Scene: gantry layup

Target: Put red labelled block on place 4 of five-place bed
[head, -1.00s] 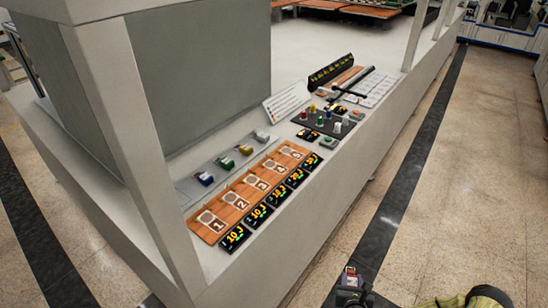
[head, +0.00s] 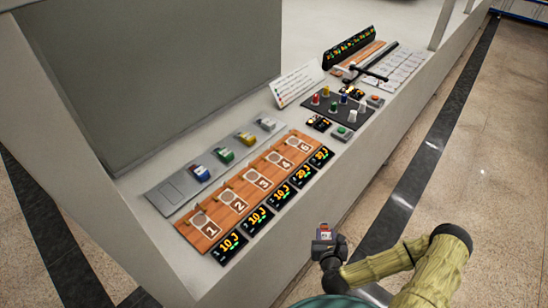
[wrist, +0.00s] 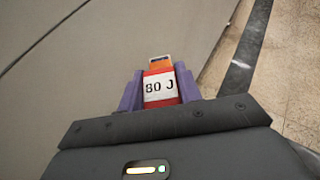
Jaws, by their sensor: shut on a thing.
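The red labelled block (wrist: 159,88) is clamped between the purple fingers of my gripper (wrist: 160,92) in the wrist view. Its white label reads 80 J and its far end is orange. In the head view my gripper (head: 325,240) holds the block (head: 324,231) low in front of the bench, away from the bed. The five-place bed (head: 219,205) is a wooden board on the bench with numbered places 1 to 5. Place 4 (head: 281,162) is second from the far right end and looks empty, like the other places.
A grey rack (head: 168,192) behind the bed holds blue, green, yellow and white blocks, with a bare spot at its left end. Small lit displays (head: 257,220) line the bed's front. A dark knob panel (head: 340,113) and a white sign (head: 297,84) stand to the right.

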